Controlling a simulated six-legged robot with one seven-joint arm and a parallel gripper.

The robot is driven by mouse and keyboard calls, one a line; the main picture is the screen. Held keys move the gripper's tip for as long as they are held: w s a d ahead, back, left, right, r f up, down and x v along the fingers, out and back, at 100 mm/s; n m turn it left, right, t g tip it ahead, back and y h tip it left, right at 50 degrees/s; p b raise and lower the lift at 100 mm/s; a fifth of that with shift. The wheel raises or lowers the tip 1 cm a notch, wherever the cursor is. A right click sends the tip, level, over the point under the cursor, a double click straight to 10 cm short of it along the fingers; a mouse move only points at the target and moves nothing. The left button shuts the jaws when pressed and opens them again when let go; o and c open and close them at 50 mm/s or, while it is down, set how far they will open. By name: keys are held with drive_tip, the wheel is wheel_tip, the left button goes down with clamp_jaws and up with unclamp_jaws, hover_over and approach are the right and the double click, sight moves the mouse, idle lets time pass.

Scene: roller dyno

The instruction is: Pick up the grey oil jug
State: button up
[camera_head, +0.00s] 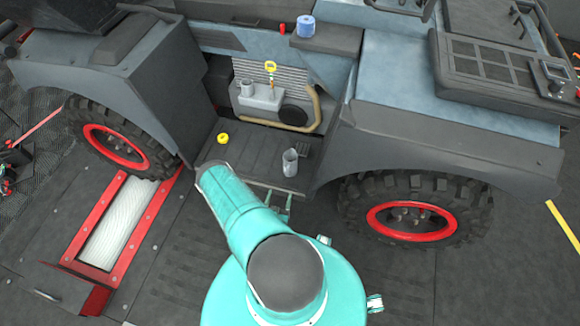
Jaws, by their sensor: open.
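The grey oil jug (290,162) stands upright on the dark floor of the vehicle's open side, near its outer edge. It looks like a small grey cylinder with an open top. My teal arm reaches up from the bottom of the view and hides most of my gripper. Only small teal finger parts of my gripper (279,205) show beside the arm, just below the jug in the picture. The gripper is open and appears apart from the jug.
A yellow ring (223,138) lies left of the jug. An engine block (262,97) with a yellow-handled dipstick (270,67) is behind it. A blue roll (306,26) and red can (282,29) sit above. Tyres (413,212) flank the opening; a roller (115,225) lies left.

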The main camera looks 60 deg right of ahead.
sight(287, 176)
drive_tip(key=shift+s+f+x, duration=0.1)
drive_tip(key=shift+x, duration=2.15)
drive_tip(key=shift+s+f+x, duration=0.1)
drive_tip(key=shift+x, duration=2.2)
drive_tip(key=shift+s+f+x, duration=0.1)
drive_tip(key=shift+f+x, duration=0.05)
drive_tip(key=shift+x, duration=2.1)
clamp_jaws()
